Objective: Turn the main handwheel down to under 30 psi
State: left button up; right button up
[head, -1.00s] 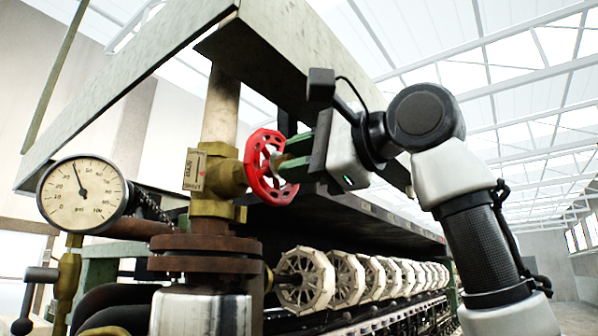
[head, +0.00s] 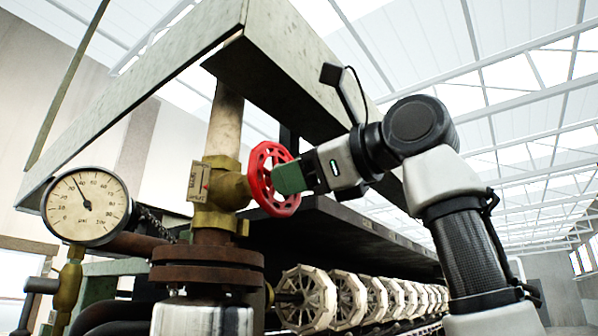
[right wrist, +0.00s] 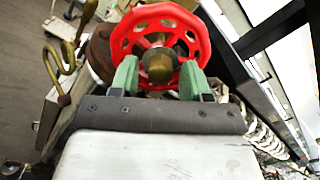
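The red main handwheel (head: 262,192) sits on a brass valve (head: 222,188); its rim and brass hub show in the right wrist view (right wrist: 126,40). My right gripper (head: 290,178) is at the wheel's right face. Its two green fingers (right wrist: 158,80) stand apart, either side of the hub, overlapping the near rim; I cannot tell whether they touch it. The round pressure gauge (head: 88,222) is left of the valve. Its needle points up and left, seemingly between 30 and 40 psi; the small print is hard to read. My left gripper is not in view.
A rusty flanged pipe (head: 207,263) stands below the valve. A grey slab-like frame (head: 290,75) overhangs from above. A row of pale reels (head: 306,298) runs back under the dark ledge on the right. A brass fitting (head: 68,285) sits below the gauge.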

jog(key=shift+d, duration=0.1)
jog(key=c, duration=0.8)
jog(key=m+b, duration=0.3)
jog(key=m, duration=0.4)
jog(key=shift+s, duration=0.1)
jog(key=o, duration=0.8)
jog(key=shift+d, duration=0.1)
